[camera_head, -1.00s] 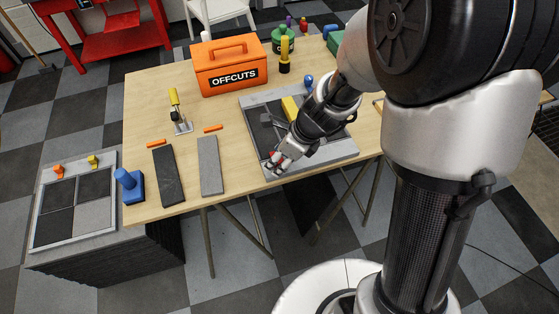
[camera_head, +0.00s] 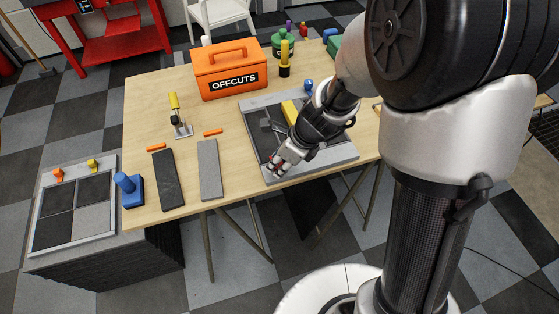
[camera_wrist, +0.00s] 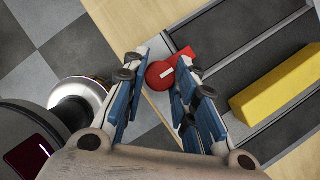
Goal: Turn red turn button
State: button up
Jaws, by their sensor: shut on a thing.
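The red turn button (camera_wrist: 163,75) sits at the near edge of the grey frame on the table, a pale mark on its top. In the wrist view it lies between the fingertips of my gripper (camera_wrist: 162,66); the fingers are shut on it, and the right finger hides part of it. In the head view my gripper (camera_head: 279,165) is low at the near-left corner of the grey frame (camera_head: 318,166), and only a bit of red shows by its fingers.
A yellow bar (camera_wrist: 278,85) lies in the frame, right of the button. An orange OFFCUTS box (camera_head: 232,72) stands behind. The table's front edge is close to my gripper.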

jog(key=shift+n, duration=0.3)
jog(key=n+p, duration=0.1)
jog(key=n+g+p, duration=0.1)
jog(key=n, duration=0.1)
jog(key=shift+w+r+n+g+y, duration=0.1)
jog(key=shift+w+n+g+y, duration=0.05)
jog(key=shift+n+g+y, duration=0.15)
jog(key=n+g+p, duration=0.1)
jog(key=n+p, duration=0.2)
jog(key=n, duration=0.1)
jog(key=shift+w+g, duration=0.1)
jog(key=shift+g, duration=0.3)
jog(key=n+p, duration=0.1)
jog(key=n, duration=0.1)
jog(key=n+g+p, duration=0.1)
jog(key=n, duration=0.2)
jog(key=shift+w+g+h, duration=0.1)
jog(key=shift+g+h, duration=0.2)
jog(key=shift+h, duration=0.1)
jog(key=n+g+h+p, duration=0.1)
jog(key=n, duration=0.3)
jog(key=shift+w+a+n+p, duration=0.1)
jog(key=shift+n+p, duration=0.2)
jog(key=shift+p, duration=0.05)
jog(key=o, duration=1.1)
jog(key=shift+c, duration=0.2)
